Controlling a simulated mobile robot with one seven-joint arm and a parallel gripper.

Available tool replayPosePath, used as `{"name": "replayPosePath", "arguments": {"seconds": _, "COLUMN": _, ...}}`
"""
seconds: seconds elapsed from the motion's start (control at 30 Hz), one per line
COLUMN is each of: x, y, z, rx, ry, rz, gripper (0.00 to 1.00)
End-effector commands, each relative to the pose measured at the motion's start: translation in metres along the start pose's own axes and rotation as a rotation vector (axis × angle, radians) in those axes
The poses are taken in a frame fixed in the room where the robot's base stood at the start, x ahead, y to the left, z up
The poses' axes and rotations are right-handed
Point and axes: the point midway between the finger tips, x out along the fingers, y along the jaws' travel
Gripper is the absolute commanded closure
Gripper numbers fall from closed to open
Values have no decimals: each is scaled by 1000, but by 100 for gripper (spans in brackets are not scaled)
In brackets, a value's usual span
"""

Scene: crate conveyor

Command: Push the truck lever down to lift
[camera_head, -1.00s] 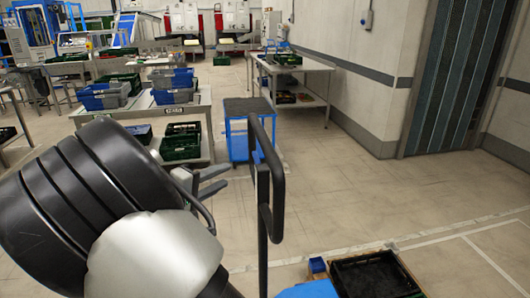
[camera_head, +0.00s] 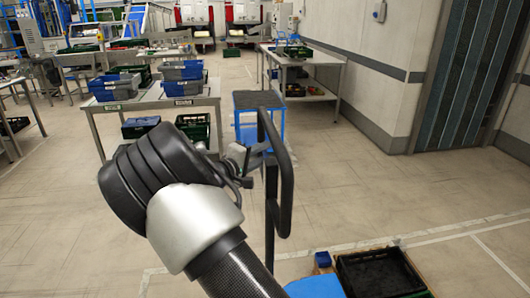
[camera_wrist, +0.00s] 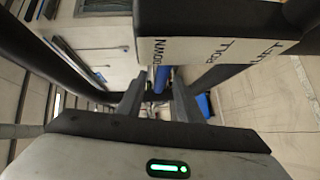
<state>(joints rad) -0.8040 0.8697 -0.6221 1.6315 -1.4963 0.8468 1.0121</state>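The truck's black looped handle (camera_head: 285,190) stands upright right of centre in the head view. In the wrist view a dark block (camera_wrist: 215,18) on the handle carries a pale label reading DOWN, ROLL and LIFT. The lever itself cannot be told apart clearly; small dark parts show between and beyond my fingers. My gripper (camera_head: 245,160) is close to the left side of the handle in the head view, partly hidden by my arm. In the wrist view my gripper (camera_wrist: 157,92) has its two grey fingers apart, below the labelled block, with nothing clearly held.
A black crate (camera_head: 380,272) lies at the bottom right, beside the handle. A blue cart (camera_head: 259,100) stands behind the handle. A table (camera_head: 150,102) with blue and green crates is at back left. The floor to the right is clear.

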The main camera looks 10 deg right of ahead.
Motion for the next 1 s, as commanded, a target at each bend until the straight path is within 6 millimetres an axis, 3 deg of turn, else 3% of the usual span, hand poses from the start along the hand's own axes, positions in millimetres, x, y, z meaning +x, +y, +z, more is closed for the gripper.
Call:
{"name": "replayPosePath", "arguments": {"seconds": 0.2, "x": 17, "y": 0, "z": 0, "rx": -1, "ry": 1, "rz": 0, "gripper": 68}}
{"name": "replayPosePath", "arguments": {"seconds": 0.47, "x": 19, "y": 0, "z": 0, "rx": -1, "ry": 1, "rz": 0, "gripper": 68}}
{"name": "replayPosePath", "arguments": {"seconds": 0.7, "x": 18, "y": 0, "z": 0, "rx": -1, "ry": 1, "rz": 0, "gripper": 100}}
{"name": "replayPosePath", "arguments": {"seconds": 1.0, "x": 19, "y": -2, "z": 1, "rx": -26, "ry": -10, "rz": -28, "gripper": 100}}
